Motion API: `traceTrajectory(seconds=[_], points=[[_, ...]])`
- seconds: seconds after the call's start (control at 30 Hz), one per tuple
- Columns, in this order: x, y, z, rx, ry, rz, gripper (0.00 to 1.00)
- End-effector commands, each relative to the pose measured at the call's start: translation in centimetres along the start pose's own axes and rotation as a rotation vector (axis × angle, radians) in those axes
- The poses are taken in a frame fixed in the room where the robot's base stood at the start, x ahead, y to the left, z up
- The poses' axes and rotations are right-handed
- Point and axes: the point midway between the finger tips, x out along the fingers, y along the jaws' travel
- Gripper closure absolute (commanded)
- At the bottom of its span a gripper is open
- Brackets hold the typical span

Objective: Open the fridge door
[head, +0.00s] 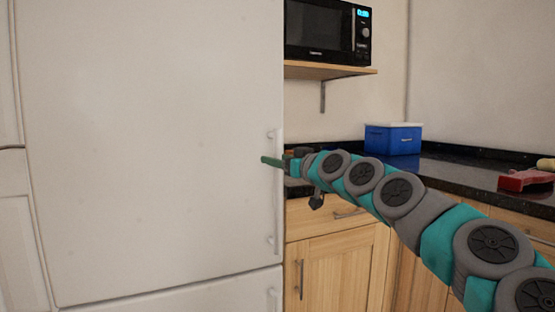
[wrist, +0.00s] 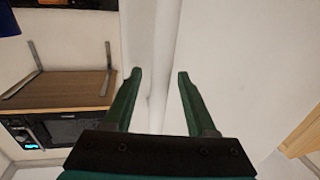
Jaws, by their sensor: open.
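The white fridge door (head: 150,150) fills the left half of the head view and looks shut. Its long vertical handle (head: 278,215) runs along the door's right edge. My gripper (head: 268,161) is at the handle's mid-height, with a green fingertip reaching left across it. In the wrist view my gripper (wrist: 158,76) is open, its two green fingers apart.
A microwave (head: 328,30) sits on a wooden shelf (head: 325,70) to the right. A dark counter (head: 455,172) holds a blue box (head: 393,139) and a red object (head: 525,180), above wooden cabinets (head: 335,265).

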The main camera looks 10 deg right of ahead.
Motion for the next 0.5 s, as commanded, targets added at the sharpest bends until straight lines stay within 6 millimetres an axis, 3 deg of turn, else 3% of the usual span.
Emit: traceTrajectory(seconds=[0.3,0.5], points=[[0.24,-0.04,0.07,0.001,-0.001,-0.001,0.43],[0.22,-0.03,0.07,0.001,-0.001,-0.001,0.64]])
